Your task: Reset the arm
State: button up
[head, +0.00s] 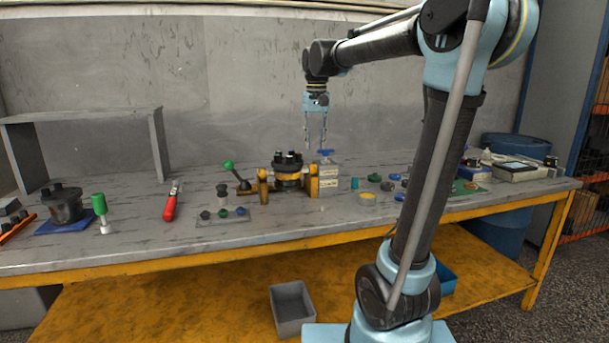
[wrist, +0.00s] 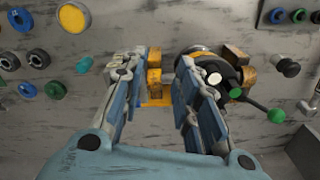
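My arm reaches over the workbench from the right in the head view. My gripper (head: 316,145) points down above the bench, close to the yellow vise (head: 263,188). Its two fingers are apart, with a clear gap and nothing seen held. In the wrist view, my gripper (wrist: 158,68) is also open, and part of the yellow vise (wrist: 154,78) shows below the gap. The dark motor (head: 288,165) sits in the vise. In the wrist view, the motor (wrist: 215,72) is partly hidden behind the right finger.
A light block (head: 328,180) with a blue part on top stands beside the vise. A green-knobbed lever (head: 240,180), red-handled tool (head: 170,205), small parts plate (head: 222,217) and yellow disc (head: 367,196) lie on the bench. A grey shelf (head: 85,115) stands left.

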jog(key=s+d+f, duration=0.5)
jog(key=s+f, duration=0.4)
jog(key=s+d+f+t, duration=0.1)
jog(key=s+d+f, duration=0.4)
jog(key=s+f, duration=0.3)
jog(key=s+d+f, duration=0.6)
jog(key=s+f, duration=0.3)
jog(key=f, duration=0.1)
jog(key=shift+s+f+t, duration=0.2)
jog(key=shift+s+t, duration=0.15)
jog(key=shift+t, duration=0.05)
jog(key=shift+w+f, duration=0.2)
jog(key=shift+w, duration=0.2)
